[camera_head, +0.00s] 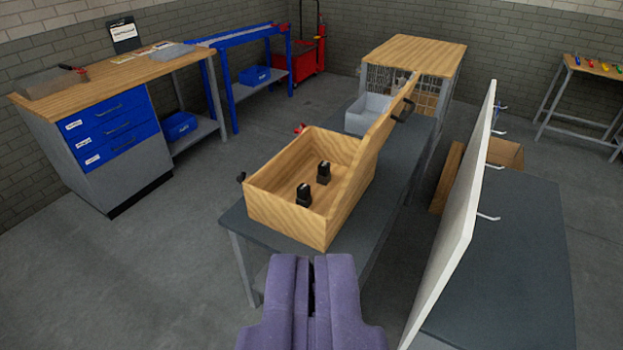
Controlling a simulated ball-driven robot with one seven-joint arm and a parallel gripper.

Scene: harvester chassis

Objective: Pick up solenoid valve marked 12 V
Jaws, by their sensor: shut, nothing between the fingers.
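Two small black valve-like parts stand inside an open wooden box (285,222) on a grey table (385,205). The nearer part (304,196) is at the box's front middle, and the farther part (324,173) is a little behind and to its right. Both look alike with pale tops; their markings are too small to read, so I cannot tell which is marked 12 V. My purple gripper (311,262) is in the lower middle of the picture, shut and empty, on the near side of the box and apart from it.
The box's raised lid (372,135) stands along its right side. A grey bin (368,114) sits behind the box. A white upright panel with hooks (462,215) stands to the right. A workbench with blue drawers (105,130) is at the left. Open floor lies between.

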